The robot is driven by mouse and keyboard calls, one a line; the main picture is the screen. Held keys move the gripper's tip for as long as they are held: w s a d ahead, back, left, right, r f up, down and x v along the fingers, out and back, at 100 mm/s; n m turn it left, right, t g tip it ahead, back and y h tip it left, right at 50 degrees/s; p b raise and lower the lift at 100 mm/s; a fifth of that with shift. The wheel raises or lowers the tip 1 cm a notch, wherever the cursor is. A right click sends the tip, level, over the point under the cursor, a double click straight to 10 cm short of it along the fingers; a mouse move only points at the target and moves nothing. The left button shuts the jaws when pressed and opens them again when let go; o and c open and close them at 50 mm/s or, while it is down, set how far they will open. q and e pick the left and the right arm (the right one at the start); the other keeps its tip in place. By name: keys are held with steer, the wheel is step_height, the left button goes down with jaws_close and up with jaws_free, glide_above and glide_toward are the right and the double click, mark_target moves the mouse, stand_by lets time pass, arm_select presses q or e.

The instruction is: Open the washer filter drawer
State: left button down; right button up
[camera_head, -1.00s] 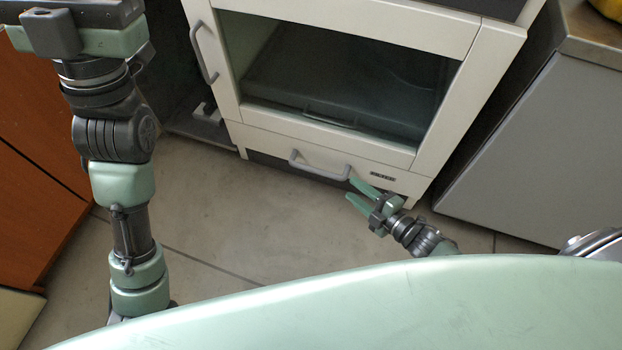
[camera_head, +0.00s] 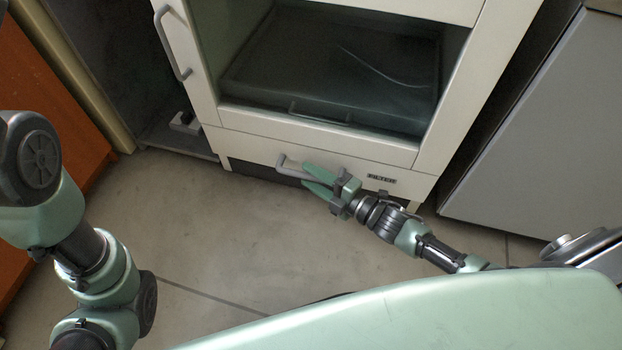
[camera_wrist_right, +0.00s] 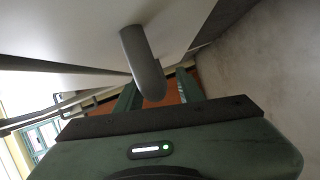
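The filter drawer (camera_head: 243,146) is the low cream front at the bottom of the white appliance, with a label at its right end. It looks closed. Its grey bar handle (camera_head: 283,163) is partly hidden behind my right gripper (camera_head: 304,177) in the head view. That gripper is open, its two green fingers pointing left at the handle. In the right wrist view the handle (camera_wrist_right: 143,62) comes down across the gap between the spread fingers (camera_wrist_right: 160,93); I cannot tell whether they touch it. My left arm is at the left, its gripper out of view.
Above the drawer is the appliance's dark window (camera_head: 330,65), with a door handle (camera_head: 172,42) at its left. A grey cabinet (camera_head: 540,140) stands to the right. An orange panel (camera_head: 40,90) is at far left. The floor (camera_head: 215,235) before the drawer is clear.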

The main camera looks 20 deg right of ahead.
steer(key=shift+w+a, duration=0.1)
steer(key=shift+w, duration=0.05)
jaws_close()
stand_by(1.4)
